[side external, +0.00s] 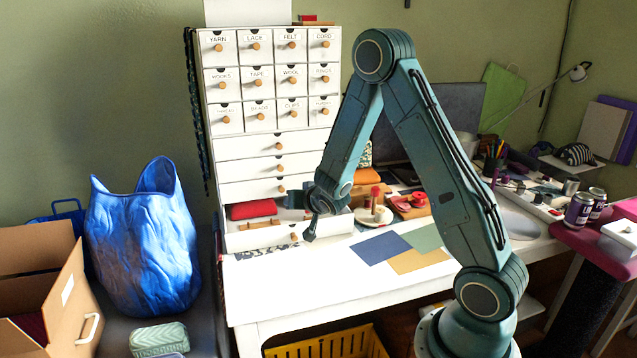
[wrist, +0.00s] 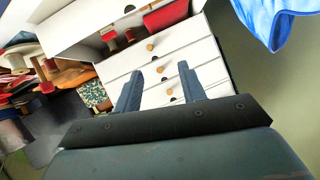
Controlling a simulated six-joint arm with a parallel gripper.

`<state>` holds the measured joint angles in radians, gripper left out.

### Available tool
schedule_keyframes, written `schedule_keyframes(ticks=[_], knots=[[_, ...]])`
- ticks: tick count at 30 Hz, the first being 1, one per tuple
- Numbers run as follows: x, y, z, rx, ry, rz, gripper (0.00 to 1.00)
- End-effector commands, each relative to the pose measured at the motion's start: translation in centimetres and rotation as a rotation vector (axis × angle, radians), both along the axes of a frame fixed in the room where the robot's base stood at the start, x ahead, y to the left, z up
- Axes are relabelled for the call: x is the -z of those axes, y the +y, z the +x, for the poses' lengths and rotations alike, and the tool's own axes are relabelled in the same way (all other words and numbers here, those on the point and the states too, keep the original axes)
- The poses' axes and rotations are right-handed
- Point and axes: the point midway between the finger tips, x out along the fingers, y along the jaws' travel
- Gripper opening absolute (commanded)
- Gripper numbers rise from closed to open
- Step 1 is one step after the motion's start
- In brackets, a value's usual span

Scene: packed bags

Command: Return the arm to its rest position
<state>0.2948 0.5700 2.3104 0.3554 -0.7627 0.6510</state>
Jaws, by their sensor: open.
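My gripper (side external: 312,226) hangs in front of the white drawer cabinet (side external: 232,150), above the white desk, at the end of my folded teal arm. In the wrist view its two fingers (wrist: 158,88) stand apart with nothing between them, and cabinet drawers show behind them. A low drawer (side external: 262,240) of the cabinet is pulled out, with a red item (side external: 252,209) at it. That red item also shows in the wrist view (wrist: 166,15). In the side view the fingertips are small and partly hard to make out.
A blue bag (side external: 145,240) stands at the left beside an open cardboard box (side external: 72,300) and a green case (side external: 158,338). Coloured sheets (side external: 405,255) lie on the desk (side external: 290,295). Spools and tools crowd the desk's back right. Two cans (side external: 578,210) stand at far right. The desk's front left is clear.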

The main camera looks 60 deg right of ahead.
Motion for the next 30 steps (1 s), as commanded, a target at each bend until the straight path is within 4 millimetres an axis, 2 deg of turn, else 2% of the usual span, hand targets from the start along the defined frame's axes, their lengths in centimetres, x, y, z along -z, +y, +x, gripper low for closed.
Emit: schedule_keyframes(ticks=[1,3,14,23,30], knots=[[-1.2,0.5,-0.1,-0.006,0.008,0.003,0.41],[-2.4,1.2,-0.4,-0.014,0.032,0.008,0.41],[-8.1,5.7,-3.3,-0.094,0.157,0.041,0.41],[-12.1,9.9,-7.3,-0.205,0.264,0.061,0.41],[-14.5,13.4,-11.4,-0.32,0.352,0.068,0.41]])
